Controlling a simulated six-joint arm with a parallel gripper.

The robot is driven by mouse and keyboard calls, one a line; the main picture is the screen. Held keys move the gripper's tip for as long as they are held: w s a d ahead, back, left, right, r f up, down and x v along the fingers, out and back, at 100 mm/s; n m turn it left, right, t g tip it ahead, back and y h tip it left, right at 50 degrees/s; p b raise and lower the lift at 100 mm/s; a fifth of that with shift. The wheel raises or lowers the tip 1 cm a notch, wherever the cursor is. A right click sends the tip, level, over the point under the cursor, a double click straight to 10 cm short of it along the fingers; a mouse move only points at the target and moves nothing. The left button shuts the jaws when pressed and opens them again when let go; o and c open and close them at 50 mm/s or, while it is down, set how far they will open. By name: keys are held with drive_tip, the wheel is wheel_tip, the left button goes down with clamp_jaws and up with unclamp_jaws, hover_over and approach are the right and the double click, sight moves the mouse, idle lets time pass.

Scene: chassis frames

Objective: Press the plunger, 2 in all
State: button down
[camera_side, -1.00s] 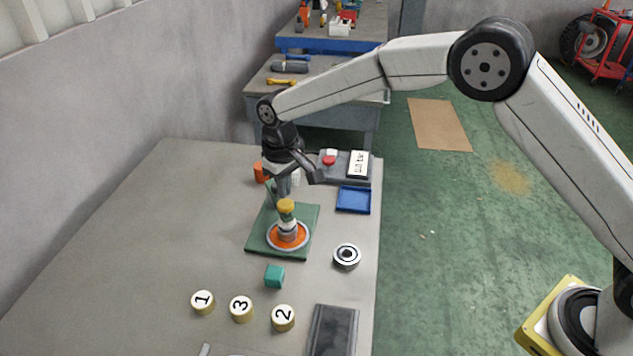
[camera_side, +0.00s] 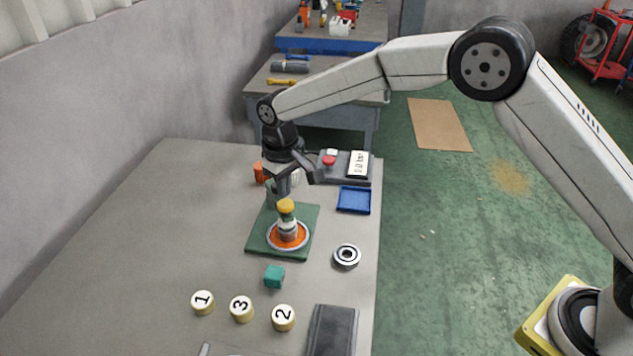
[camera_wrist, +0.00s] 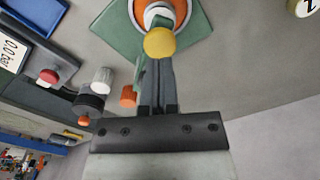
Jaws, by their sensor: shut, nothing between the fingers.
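The plunger has a yellow knob (camera_side: 286,206) on a short pale and grey stem, upright at the middle of an orange disc (camera_side: 300,241) with a pale rim. The disc sits on a green base plate (camera_side: 262,246). My gripper (camera_side: 283,196) points down just behind the knob, its fingers together and empty. In the wrist view, the knob (camera_wrist: 160,42) shows just beyond my shut fingertips (camera_wrist: 160,62) and overlaps them in the picture. I cannot tell whether they touch. My fingers hide part of what stands behind them.
A grey box with a red button (camera_side: 329,161) and a display (camera_side: 358,163) reading 0.0 bar stands behind right. A blue tray (camera_side: 354,200), a ring (camera_side: 347,256), a teal block (camera_side: 274,277) and numbered discs (camera_side: 241,309) lie around. An orange object (camera_side: 259,172) stands behind my gripper.

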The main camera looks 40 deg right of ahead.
sight(285, 203)
drive_tip(key=shift+f, duration=1.55)
drive_tip(key=shift+r, duration=0.15)
idle(0.5)
drive_tip(key=shift+r, duration=1.4)
drive_tip(key=shift+f, duration=1.35)
idle(0.5)
drive_tip(key=shift+r, duration=1.35)
drive_tip(key=shift+r, duration=0.15)
drive_tip(key=shift+r, duration=2.35)
drive_tip(key=shift+d, duration=0.1)
